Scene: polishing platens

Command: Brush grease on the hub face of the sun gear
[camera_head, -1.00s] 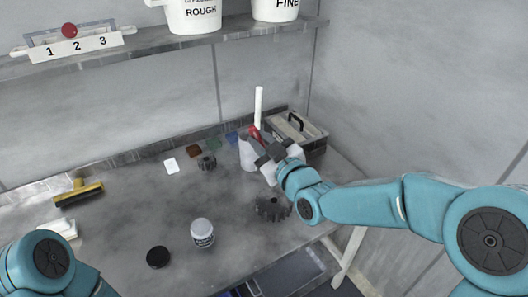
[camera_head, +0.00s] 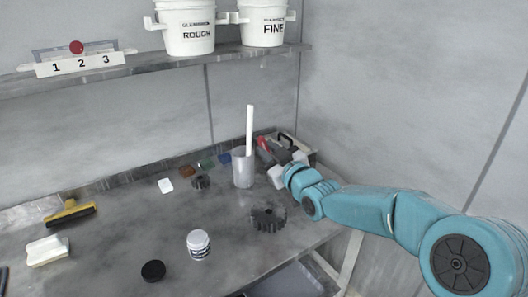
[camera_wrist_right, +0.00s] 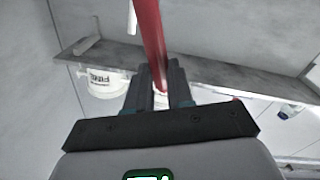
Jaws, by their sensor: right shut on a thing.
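My right gripper (camera_head: 266,153) is shut on a red handle (camera_head: 261,142), probably the brush, just right of the grey cup. In the right wrist view the red handle (camera_wrist_right: 150,30) stands between the closed fingers (camera_wrist_right: 160,85); its bristles cannot be made out. A larger dark toothed gear (camera_head: 268,220) lies flat on the bench, in front of the gripper and apart from it. A small dark gear (camera_head: 200,182) sits farther back left; which is the sun gear is not marked. A white jar (camera_head: 199,245) stands front centre, beside a black round lid (camera_head: 153,270). My left gripper is out of view.
The grey cup (camera_head: 242,172) holds a tall white rod (camera_head: 250,125). A grey case (camera_head: 300,150) stands behind the gripper. The shelf (camera_head: 130,72) crosses above.

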